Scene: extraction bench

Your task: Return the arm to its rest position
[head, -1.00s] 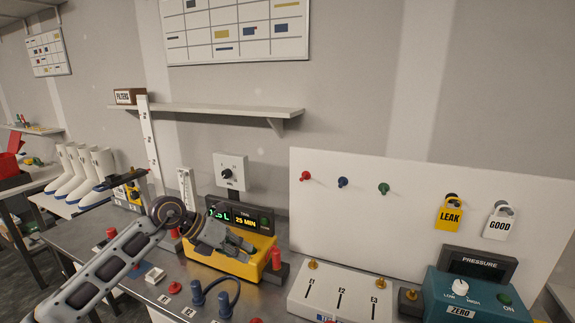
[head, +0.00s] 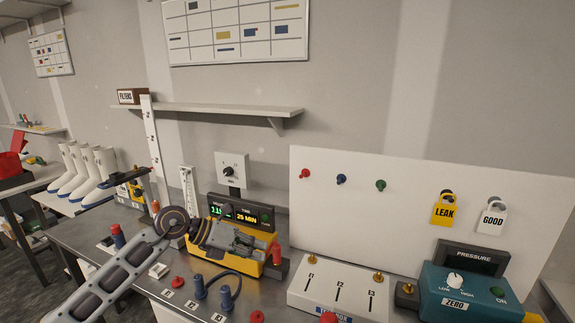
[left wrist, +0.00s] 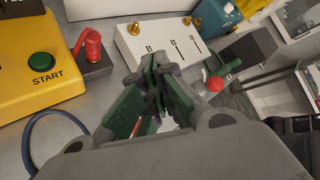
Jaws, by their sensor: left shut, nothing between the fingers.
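My left gripper (head: 262,243) reaches in from the lower left over the bench in the head view. It is shut and empty, in front of the yellow device (head: 228,262) and hiding part of it. In the left wrist view the closed green fingers (left wrist: 153,90) meet near the middle, with nothing between them. The yellow device shows there at the left with its green START button (left wrist: 40,65). My right gripper is not in view.
A white panel (head: 330,288) with brass fittings and a teal pressure box (head: 455,298) stand to the right. A red-handled fitting (left wrist: 92,45) is close to the gripper. Blue connectors (head: 226,297) and red knobs are on the bench front. A shelf (head: 220,109) is above.

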